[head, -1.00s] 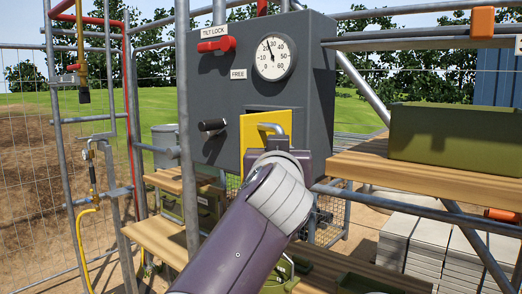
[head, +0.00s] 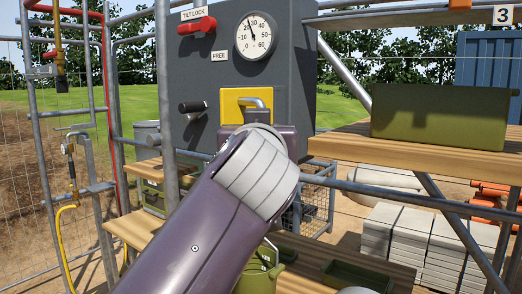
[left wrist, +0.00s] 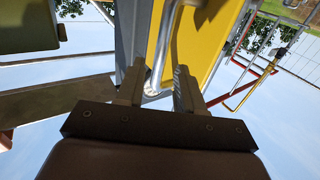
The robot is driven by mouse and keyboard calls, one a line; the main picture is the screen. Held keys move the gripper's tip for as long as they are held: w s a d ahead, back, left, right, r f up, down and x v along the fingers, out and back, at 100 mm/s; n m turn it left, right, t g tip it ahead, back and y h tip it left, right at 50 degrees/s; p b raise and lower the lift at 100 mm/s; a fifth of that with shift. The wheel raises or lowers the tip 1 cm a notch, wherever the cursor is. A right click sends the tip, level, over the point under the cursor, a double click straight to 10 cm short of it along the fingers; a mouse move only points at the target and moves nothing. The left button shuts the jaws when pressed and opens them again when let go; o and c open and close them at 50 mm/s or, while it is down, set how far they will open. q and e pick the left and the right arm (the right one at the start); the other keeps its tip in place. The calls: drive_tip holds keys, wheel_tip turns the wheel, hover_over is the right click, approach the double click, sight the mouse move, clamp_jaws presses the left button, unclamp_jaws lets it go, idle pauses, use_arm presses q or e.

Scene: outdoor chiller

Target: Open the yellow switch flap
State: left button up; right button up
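The yellow switch flap (head: 233,105) is on the front of the grey control box (head: 290,80). In the head view it looks about flush with the box, and my gripper hides its lower part. A grey bar handle (head: 258,102) stands out from it. My left gripper is at the handle, its fingers mostly hidden in the head view. In the left wrist view the fingers (left wrist: 157,90) are apart, with the handle bar (left wrist: 160,60) between them and gaps visible. The yellow flap (left wrist: 200,35) lies beyond the right finger. My right gripper is not in view.
A red tilt lock lever (head: 197,26), a gauge (head: 256,36) and a black handle (head: 193,107) are on the box. A green case (head: 440,112) stands on a wooden shelf (head: 410,150) at right. Metal scaffold poles (head: 165,80) surround the box.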

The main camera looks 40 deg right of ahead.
use_arm(q)
drive_tip(key=b+v, duration=0.3)
drive_tip(key=v, duration=0.4)
drive_tip(key=shift+s+a, duration=0.2)
drive_tip(key=shift+s, duration=0.15)
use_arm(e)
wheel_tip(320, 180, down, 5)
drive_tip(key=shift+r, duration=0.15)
